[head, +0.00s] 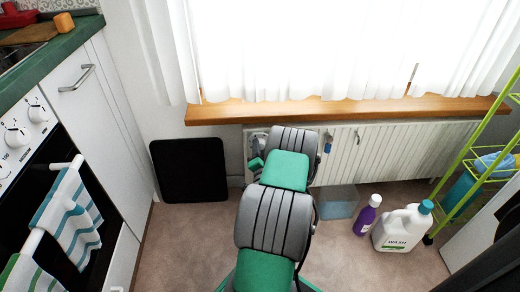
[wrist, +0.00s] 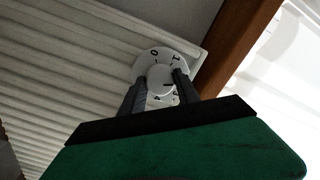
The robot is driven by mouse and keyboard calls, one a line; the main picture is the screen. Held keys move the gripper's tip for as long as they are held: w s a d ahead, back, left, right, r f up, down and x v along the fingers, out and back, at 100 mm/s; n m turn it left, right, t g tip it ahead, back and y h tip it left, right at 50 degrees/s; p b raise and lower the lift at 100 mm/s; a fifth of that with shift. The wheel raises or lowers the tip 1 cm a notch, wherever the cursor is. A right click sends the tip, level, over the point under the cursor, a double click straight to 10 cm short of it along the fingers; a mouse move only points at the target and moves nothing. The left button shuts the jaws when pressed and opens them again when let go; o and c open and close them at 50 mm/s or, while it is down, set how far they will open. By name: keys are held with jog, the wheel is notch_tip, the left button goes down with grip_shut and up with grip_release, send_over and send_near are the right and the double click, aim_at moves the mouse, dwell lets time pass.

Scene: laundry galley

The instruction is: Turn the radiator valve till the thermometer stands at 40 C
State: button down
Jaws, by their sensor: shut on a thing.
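The radiator valve (wrist: 148,60) is a round white dial with dark figures and a raised knob in its middle. A 0 and a 1 can be read on its upper part; its lower figures are partly covered. My gripper (wrist: 160,84) has its two dark fingers on either side of the knob and is shut on it. In the head view the gripper (head: 256,160) is at the left end of the white radiator (head: 400,150), mostly hidden by my arm. A thin upright strip (head: 412,78) on the window sill may be the thermometer; its reading is too small to tell.
A wooden sill (head: 350,107) juts out above the radiator. A black panel (head: 189,170) leans at the left. A clear bin (head: 338,202), a purple bottle (head: 367,215) and a white wash jug (head: 402,230) stand on the floor at right, beside a green rack (head: 470,170).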

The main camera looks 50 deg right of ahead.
jog(key=shift+m, duration=0.3)
jog(key=m+p, duration=0.2)
jog(key=m, duration=0.7)
jog(key=shift+r, duration=0.1)
dwell(0.4)
jog(key=c, duration=0.9)
grip_release()
jog(key=shift+s, duration=0.1)
jog(key=v, duration=0.7)
jog(key=shift+s+a, duration=0.2)
jog(key=shift+a, duration=0.05)
